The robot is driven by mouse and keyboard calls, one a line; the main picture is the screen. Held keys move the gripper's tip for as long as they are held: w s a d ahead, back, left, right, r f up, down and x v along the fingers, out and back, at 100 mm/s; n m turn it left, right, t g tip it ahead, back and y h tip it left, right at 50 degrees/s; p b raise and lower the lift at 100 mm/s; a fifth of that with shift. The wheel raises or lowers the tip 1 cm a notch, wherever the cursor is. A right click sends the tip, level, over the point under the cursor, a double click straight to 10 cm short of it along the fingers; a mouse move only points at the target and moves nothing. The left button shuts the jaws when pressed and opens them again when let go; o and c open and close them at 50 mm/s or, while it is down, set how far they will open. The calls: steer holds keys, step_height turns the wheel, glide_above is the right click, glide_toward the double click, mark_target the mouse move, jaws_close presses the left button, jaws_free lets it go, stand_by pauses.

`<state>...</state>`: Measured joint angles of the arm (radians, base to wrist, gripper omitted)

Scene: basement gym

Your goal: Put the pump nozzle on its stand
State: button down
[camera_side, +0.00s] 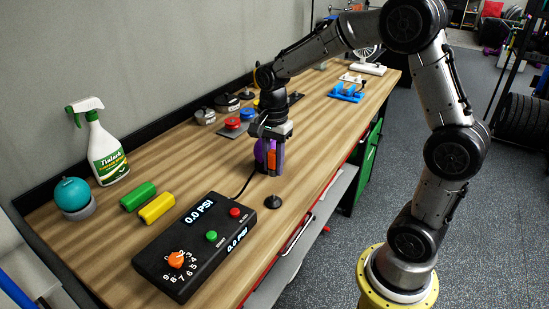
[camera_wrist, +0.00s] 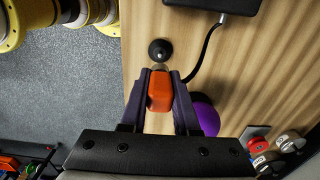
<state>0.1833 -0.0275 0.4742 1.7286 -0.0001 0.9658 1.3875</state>
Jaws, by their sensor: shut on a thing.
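The pump nozzle (camera_wrist: 160,92) is an orange block with a short grey tip. My gripper (camera_wrist: 160,74) is shut on it, one purple finger on each side; in the side view the orange nozzle (camera_side: 271,159) shows between the fingers of my gripper (camera_side: 270,172), low over the table. A small black round stand with a short post (camera_side: 273,202) is on the wooden table, nearer the camera than the gripper. In the wrist view the stand (camera_wrist: 160,50) is just beyond the nozzle tip, and appears empty. Whether the nozzle touches the table cannot be told.
A black pump box (camera_side: 195,245) showing 0.0 PSI is left of the stand; its black cable (camera_wrist: 204,50) runs toward the gripper. A purple ball (camera_wrist: 204,118) sits close beside the gripper. Green (camera_side: 138,196) and yellow (camera_side: 157,207) blocks and a spray bottle (camera_side: 103,145) are farther left.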

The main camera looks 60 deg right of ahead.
mark_target(273, 151)
steer(key=shift+f, duration=0.15)
steer(key=shift+f, duration=2.75)
steer(key=shift+f, duration=1.25)
steer(key=c, duration=0.6)
jaws_free()
step_height(273, 151, up, 14)
steer(key=shift+f, duration=0.1)
